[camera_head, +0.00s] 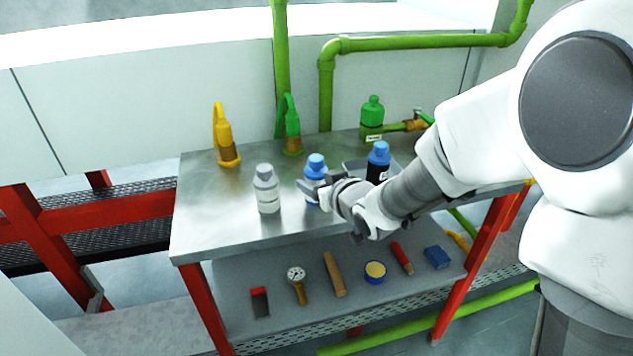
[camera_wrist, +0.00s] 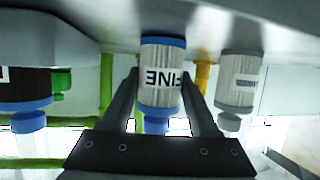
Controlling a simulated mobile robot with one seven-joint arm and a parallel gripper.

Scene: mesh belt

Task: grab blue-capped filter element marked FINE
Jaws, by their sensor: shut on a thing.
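The blue-capped filter element marked FINE (camera_wrist: 160,55) is in the middle of the upside-down wrist view, with a pale ribbed body, blue end band and white label. In the head view its blue cap (camera_head: 316,161) shows near the bench middle, its lower body partly hidden by my gripper. My gripper (camera_head: 318,190) is shut on it, one finger on each side of the body, as the wrist view also shows (camera_wrist: 160,80). Its base looks to be at the bench top; I cannot tell whether it is lifted.
A grey-capped element (camera_head: 266,190) stands to the left and a dark blue-capped one (camera_head: 377,168) to the right, both close by. Green and yellow fittings (camera_head: 227,145) line the back of the steel bench (camera_head: 215,215). Small tools lie on the lower shelf (camera_head: 235,280).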

